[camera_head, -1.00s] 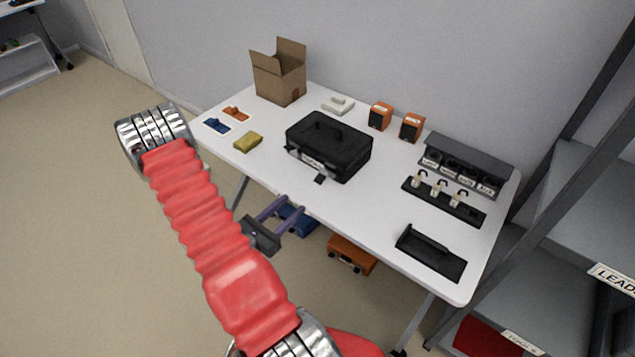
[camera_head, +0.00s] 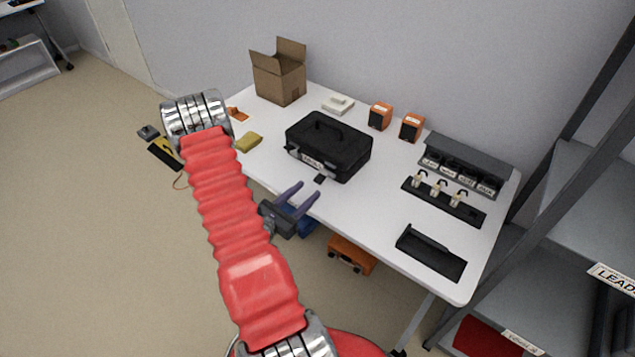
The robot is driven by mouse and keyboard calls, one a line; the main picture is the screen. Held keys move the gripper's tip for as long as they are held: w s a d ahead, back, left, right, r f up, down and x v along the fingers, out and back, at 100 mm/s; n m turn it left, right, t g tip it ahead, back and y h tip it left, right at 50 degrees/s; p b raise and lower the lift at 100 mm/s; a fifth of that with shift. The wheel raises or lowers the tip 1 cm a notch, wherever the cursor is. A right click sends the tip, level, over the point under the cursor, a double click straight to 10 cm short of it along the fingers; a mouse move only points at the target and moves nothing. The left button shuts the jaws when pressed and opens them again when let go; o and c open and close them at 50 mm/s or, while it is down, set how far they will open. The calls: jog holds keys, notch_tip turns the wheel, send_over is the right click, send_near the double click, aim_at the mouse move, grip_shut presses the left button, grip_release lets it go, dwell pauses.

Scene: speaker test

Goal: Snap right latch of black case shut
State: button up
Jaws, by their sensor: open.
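The black case (camera_head: 335,140) lies closed on the white table (camera_head: 375,218), its handle on top and a pale label on its front face. A small dark piece (camera_head: 320,179) shows at the table in front of the case; I cannot tell if it is the right latch, or how either latch stands. My gripper (camera_head: 297,200) is open and empty. Its two purple-grey fingers point up and right near the table's front edge, in front of and below the case, apart from it.
A cardboard box (camera_head: 278,79), a yellow block (camera_head: 249,141) and orange speakers (camera_head: 380,115) stand around the case. A black rack (camera_head: 445,202) and a black tray (camera_head: 431,251) lie at right. A grey shelf (camera_head: 560,220) stands beyond. The table between case and tray is clear.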

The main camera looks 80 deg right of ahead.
aim_at(320, 176)
jog(key=shift+x, duration=3.4)
jog(key=c, duration=1)
jog(key=shift+o, duration=0.2)
jog(key=shift+s+d+r+t+y, duration=0.15)
jog(key=shift+r+t+y, duration=0.35)
jog(key=shift+y, duration=0.5)
jog(key=shift+s+d+r+t+y, duration=0.1)
jog(key=shift+d+r+t+y, duration=0.2)
jog(key=shift+y, duration=0.5)
jog(key=shift+s+d+r+t+y, duration=0.1)
jog(key=shift+r+t+y, duration=0.3)
jog(key=shift+y, duration=0.4)
